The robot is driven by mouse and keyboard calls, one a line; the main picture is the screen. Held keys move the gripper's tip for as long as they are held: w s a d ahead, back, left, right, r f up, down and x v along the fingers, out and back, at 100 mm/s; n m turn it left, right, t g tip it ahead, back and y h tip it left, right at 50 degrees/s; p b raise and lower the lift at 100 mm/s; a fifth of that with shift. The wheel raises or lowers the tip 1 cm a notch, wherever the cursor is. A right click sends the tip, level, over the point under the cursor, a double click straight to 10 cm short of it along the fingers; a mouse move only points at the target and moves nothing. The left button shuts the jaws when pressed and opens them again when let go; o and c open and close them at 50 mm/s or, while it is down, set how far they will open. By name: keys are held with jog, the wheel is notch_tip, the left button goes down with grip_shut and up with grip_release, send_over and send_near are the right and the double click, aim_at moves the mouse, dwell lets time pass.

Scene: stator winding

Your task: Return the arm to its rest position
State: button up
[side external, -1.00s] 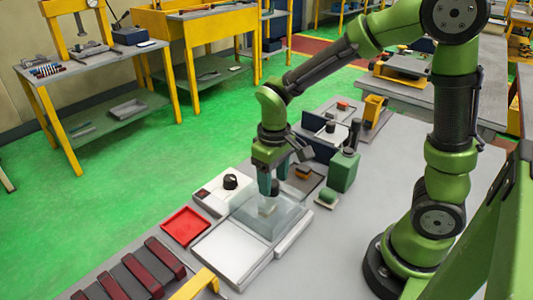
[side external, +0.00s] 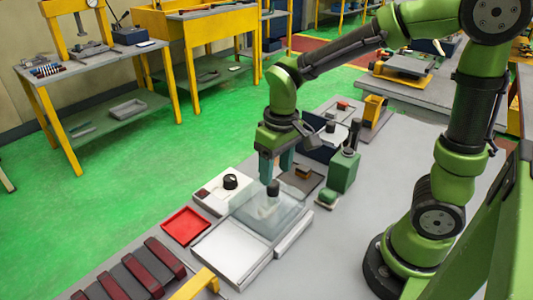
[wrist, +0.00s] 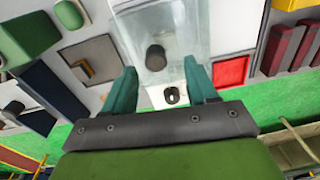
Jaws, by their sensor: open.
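My gripper (side external: 276,166) is open and empty, raised above the bench. In the wrist view its two teal fingers (wrist: 161,88) stand apart with nothing between them. Below it is a clear box (side external: 272,214) with a dark-topped cylinder (side external: 272,190) in it. In the wrist view the dark cylinder (wrist: 156,58) shows beyond the fingertips, apart from them, inside the clear box (wrist: 190,35).
A white unit with a black knob (side external: 230,181), a red tray (side external: 186,226) and a white tray (side external: 232,250) lie near the box. A green block (side external: 343,170) with a dark post stands to the right. Dark red bars (side external: 165,258) lie at front left.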

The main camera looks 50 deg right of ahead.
jog(key=s+d+r+m+t+y, duration=0.1)
jog(key=s+r+m+t, duration=0.2)
jog(key=s+r+t, duration=0.3)
notch_tip(320, 180, up, 4)
jog(key=shift+s+d+t, duration=0.15)
jog(key=shift+s+t, duration=0.15)
jog(key=shift+s, duration=0.55)
dwell(0.5)
